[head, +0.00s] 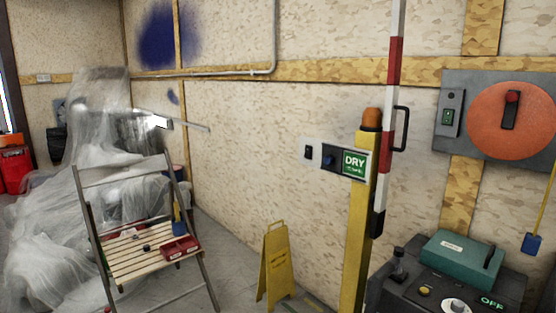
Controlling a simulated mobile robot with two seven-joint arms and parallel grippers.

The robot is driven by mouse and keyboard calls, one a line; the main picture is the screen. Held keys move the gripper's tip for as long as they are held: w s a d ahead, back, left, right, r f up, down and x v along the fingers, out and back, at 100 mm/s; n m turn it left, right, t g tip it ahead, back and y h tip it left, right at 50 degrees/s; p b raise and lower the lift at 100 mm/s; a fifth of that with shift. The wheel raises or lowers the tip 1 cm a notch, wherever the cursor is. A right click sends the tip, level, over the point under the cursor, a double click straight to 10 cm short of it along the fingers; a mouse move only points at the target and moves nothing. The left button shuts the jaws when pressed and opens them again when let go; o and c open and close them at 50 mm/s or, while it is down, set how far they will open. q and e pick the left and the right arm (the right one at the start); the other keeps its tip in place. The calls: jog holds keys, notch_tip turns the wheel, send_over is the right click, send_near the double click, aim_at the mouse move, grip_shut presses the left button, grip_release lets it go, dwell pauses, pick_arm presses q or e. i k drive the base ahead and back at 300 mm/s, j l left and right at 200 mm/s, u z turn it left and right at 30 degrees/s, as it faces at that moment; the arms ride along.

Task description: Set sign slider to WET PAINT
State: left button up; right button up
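The sign slider (337,160) is a pale plate on the chipboard wall, right of the picture's middle. No WET PAINT wording is readable. The plate's right end is close to a yellow post, which stands in front of the wall there. Neither of my grippers is in view, and nothing of mine touches the plate.
The yellow post (357,230) carries an orange lamp, with a red-and-white pole (395,75) beside it. A yellow floor sign (276,265) stands below the plate. A slatted folding stand (150,255) is left, before plastic-sheeted things (45,220). A dark cabinet (500,288) fills the lower right.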

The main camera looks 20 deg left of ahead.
aim_at(332, 158)
jog(key=u, duration=0.4)
jog(key=z, duration=0.3)
jog(key=i+j+z, duration=0.15)
jog(key=z, duration=0.3)
jog(key=i+j+z, duration=0.25)
jog(key=z, duration=0.15)
jog(key=i+j+z, duration=0.2)
jog(key=j, duration=0.2)
jog(key=i+j+z, duration=0.2)
jog(key=j, duration=0.2)
jog(key=i+j, duration=0.15)
jog(key=j, duration=0.25)
jog(key=i+j, duration=0.1)
jog(key=j, duration=0.3)
jog(key=i+j+z, duration=0.1)
jog(key=j, duration=0.3)
jog(key=i+j, duration=0.15)
jog(key=j, duration=0.25)
jog(key=i+j, duration=0.1)
jog(key=j, duration=0.3)
